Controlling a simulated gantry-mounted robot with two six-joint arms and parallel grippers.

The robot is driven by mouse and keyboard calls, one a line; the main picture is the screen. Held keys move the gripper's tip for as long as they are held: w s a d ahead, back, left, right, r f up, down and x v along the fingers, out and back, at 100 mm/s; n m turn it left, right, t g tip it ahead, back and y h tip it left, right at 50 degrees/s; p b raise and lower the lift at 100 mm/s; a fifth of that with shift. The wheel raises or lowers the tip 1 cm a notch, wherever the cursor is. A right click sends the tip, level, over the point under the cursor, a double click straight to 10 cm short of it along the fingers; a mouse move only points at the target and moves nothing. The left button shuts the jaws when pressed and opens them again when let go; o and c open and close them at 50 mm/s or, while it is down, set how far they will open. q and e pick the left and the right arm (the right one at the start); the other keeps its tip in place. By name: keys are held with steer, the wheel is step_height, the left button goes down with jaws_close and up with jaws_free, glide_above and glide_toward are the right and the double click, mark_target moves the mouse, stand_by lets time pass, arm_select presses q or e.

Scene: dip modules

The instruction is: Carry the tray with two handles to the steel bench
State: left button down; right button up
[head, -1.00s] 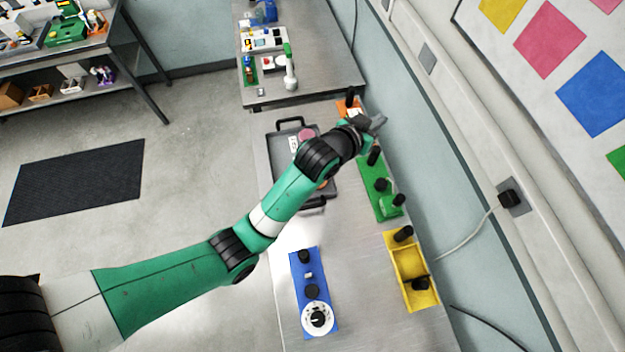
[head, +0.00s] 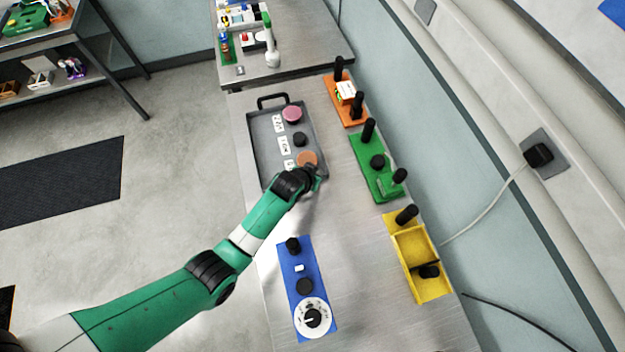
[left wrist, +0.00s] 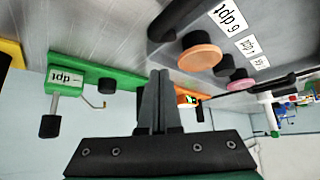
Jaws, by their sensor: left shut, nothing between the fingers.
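The grey tray (head: 262,135) lies flat on a steel bench (head: 345,255). Its far handle (head: 272,98) shows in the head view; its near handle is hidden behind my left arm. The tray holds a pink disc (head: 292,114), a black knob (head: 299,139), an orange disc (head: 307,159) and white labels. My left gripper (head: 318,178) is shut and empty near the tray's near right corner. In the left wrist view its closed fingers (left wrist: 158,85) point past the tray (left wrist: 292,32), which is at upper right. I cannot tell whether they touch it. My right gripper is not in view.
Orange (head: 347,100), green (head: 375,168) and yellow (head: 417,262) modules with black posts line the bench's right side. A blue module (head: 298,272) lies nearer me. Beyond is another steel bench (head: 310,45), with items at its left and bare metal at right.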

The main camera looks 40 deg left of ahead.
arm_select(q)
steer(key=b+x, duration=0.1)
steer(key=x, duration=0.3)
steer(key=shift+f+b, duration=0.2)
steer(key=shift+b, duration=0.15)
steer(key=s+p, duration=0.1)
steer(key=s, duration=0.1)
steer(key=s+p, duration=0.1)
steer(key=shift+s+d+r+p, duration=0.25)
steer(key=shift+r+p, duration=0.05)
steer(key=shift+r, duration=0.05)
steer(key=shift+s+f, duration=0.1)
steer(key=shift+s, duration=0.15)
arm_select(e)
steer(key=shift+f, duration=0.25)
